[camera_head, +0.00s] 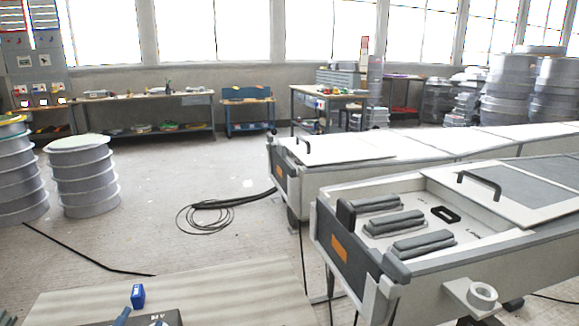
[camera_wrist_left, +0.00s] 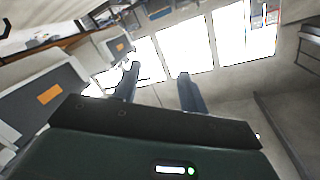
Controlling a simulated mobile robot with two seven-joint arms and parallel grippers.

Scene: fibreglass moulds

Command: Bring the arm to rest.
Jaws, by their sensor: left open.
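My left gripper (camera_head: 130,306) shows at the bottom edge of the head view, with blue fingers and part of its dark body. It is in front of a pale, wood-grained board or tabletop. In the left wrist view the left gripper (camera_wrist_left: 160,86) has its two fingers apart, with nothing between them. The rest of the left arm is out of the head view. My right gripper is in neither view.
Stacked ribbed drums (camera_head: 82,180) stand at left. A black cable coil (camera_head: 205,219) lies on the floor. Worktables (camera_head: 150,99) line the windows.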

